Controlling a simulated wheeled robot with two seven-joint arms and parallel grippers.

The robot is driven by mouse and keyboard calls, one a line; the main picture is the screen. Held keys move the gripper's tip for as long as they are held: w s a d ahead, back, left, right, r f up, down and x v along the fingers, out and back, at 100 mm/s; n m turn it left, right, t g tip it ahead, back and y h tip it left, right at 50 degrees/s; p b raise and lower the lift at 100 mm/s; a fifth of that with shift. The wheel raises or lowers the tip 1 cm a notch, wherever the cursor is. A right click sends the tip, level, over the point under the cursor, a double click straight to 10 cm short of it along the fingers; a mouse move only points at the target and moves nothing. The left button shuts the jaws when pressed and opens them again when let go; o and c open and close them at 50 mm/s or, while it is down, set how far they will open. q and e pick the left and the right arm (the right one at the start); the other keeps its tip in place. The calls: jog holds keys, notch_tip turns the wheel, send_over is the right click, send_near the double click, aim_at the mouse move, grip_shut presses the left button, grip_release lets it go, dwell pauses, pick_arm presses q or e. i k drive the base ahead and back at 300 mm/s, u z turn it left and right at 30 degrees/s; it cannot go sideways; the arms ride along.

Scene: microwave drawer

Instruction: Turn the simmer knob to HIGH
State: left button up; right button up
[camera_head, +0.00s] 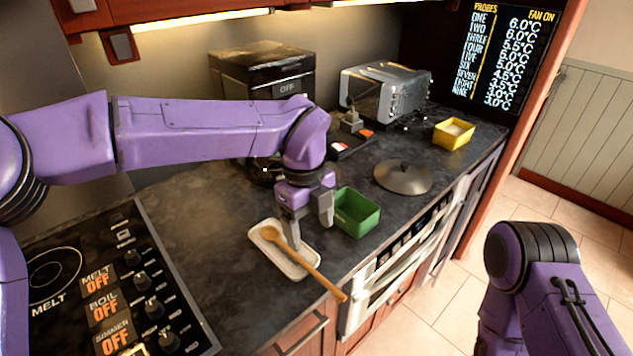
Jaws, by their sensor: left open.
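The stove panel (185,290) is at the lower left, with a column of several dark knobs. The simmer knob (168,341) appears to be the lowest visible one, level with the orange simmer display (112,337), which reads OFF. Its exact pointer direction is too small to tell. My left gripper (308,226) is open and points down over the counter, between the spoon rest and the green box, well to the right of the knobs. Nothing shows between its fingers. My right arm shows at the lower right, but its gripper is out of view.
A green box (357,213), pot lid (403,177), yellow box (454,134) and toaster oven (386,93) stand farther right. Counter beside the stove is clear.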

aim_at(154, 310)
jog(key=k, duration=1.5)
